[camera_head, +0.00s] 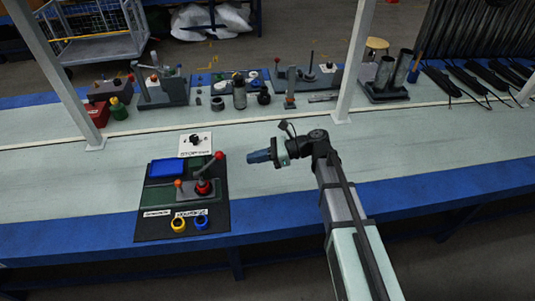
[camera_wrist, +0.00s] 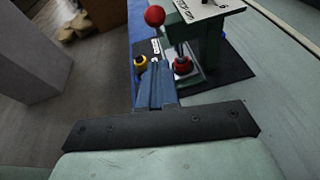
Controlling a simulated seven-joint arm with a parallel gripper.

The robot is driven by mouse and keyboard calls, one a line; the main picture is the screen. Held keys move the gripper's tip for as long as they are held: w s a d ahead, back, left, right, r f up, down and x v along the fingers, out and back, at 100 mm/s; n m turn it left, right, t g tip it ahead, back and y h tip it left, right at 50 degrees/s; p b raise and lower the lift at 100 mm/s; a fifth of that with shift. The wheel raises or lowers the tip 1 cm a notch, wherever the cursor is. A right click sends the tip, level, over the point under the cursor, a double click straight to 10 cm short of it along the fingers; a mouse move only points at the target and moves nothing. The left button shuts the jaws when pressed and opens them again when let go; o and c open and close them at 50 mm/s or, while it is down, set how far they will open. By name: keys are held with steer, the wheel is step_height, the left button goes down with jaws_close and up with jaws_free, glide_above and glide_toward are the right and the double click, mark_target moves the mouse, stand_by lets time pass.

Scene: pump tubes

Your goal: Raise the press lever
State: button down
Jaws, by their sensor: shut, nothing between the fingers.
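The press (camera_head: 203,188) stands on a dark board in the head view. Its lever (camera_head: 208,166) slants up and to the right from the press body and ends in a red ball knob (camera_head: 219,155). A lower red part (camera_head: 203,187) sits at the press; it also shows in the wrist view (camera_wrist: 183,65). My gripper (camera_head: 251,157) is shut and empty, to the right of the knob and apart from it. In the wrist view the closed fingers (camera_wrist: 156,62) point toward the press, with the red ball knob (camera_wrist: 154,16) beyond their tips.
A blue tray (camera_head: 168,167), a yellow ring (camera_head: 178,225) and a blue ring (camera_head: 201,222) are on the dark board (camera_head: 154,228). A stop switch panel (camera_head: 195,144) is behind it. Several fixtures line the back of the table. The table right of the board is clear.

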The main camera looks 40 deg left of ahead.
steer(key=s+a+r, duration=0.1)
steer(key=s+a, duration=0.2)
steer(key=a, duration=0.2)
steer(key=shift+s, duration=0.4)
steer(key=shift+r, duration=0.1)
steer(key=shift+s+a+r+t+h, duration=0.2)
steer(key=shift+r+t+h, duration=0.1)
steer(key=shift+r, duration=0.1)
